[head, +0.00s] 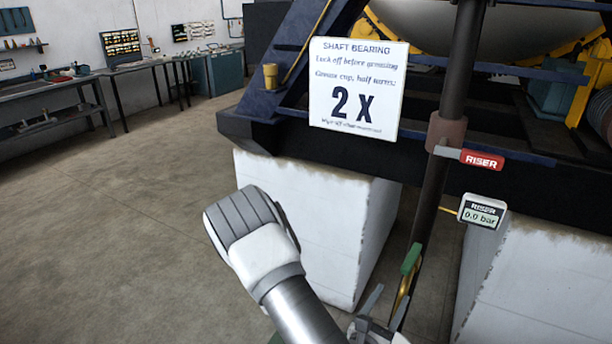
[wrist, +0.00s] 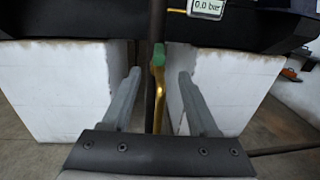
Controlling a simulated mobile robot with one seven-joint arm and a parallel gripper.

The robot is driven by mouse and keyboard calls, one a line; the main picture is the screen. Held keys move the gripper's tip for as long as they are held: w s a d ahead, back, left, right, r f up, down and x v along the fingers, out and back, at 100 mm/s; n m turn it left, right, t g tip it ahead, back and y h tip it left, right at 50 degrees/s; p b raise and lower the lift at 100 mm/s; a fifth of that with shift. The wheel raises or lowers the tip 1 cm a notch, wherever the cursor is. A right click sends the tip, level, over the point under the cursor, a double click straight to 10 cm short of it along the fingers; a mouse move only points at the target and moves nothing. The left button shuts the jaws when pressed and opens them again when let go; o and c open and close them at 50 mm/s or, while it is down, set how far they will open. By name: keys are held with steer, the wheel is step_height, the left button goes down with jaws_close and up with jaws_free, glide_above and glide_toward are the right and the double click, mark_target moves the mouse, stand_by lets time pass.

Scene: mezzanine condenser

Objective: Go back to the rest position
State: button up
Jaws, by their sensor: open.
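My gripper (head: 384,304) is low in the head view, partly cut off by the bottom edge. In the wrist view its two fingers (wrist: 159,74) stand wide apart, with no contact visible on either side. Between and beyond them is a brass-coloured fitting (wrist: 158,88) with a green handle (wrist: 159,53). The green handle also shows in the head view (head: 411,259), just above my fingers, beside the dark riser pipe. How far the fitting is from the fingers is hard to tell.
White plinths (head: 308,226) flank the pipe (head: 440,170) under a dark frame. The pipe carries a red RISER tag (head: 482,159); a gauge (head: 482,211) reads 0.0 bar. A SHAFT BEARING sign (head: 357,88) hangs above. Open floor (head: 120,220) lies left, workbenches behind.

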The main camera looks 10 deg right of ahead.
steer(key=s+d+r+m+g+h, duration=0.55)
steer(key=r+m+g, duration=0.35)
steer(key=m, duration=0.2)
steer(key=s+a+r+m+g+y, duration=0.35)
steer(key=s+m+g+y, duration=0.35)
steer(key=s+m+y, duration=0.3)
steer(key=w+a+r+m+t+y, duration=0.1)
steer(key=a+r+m+t+y, duration=0.2)
steer(key=a, duration=0.4)
steer(key=a+r+m+t+y, duration=0.3)
steer(key=a+r+t+y, duration=0.2)
steer(key=a+r, duration=0.2)
steer(key=shift+w+a+r+t, duration=0.4)
steer(key=shift+c, duration=0.8)
steer(key=shift+d, duration=0.2)
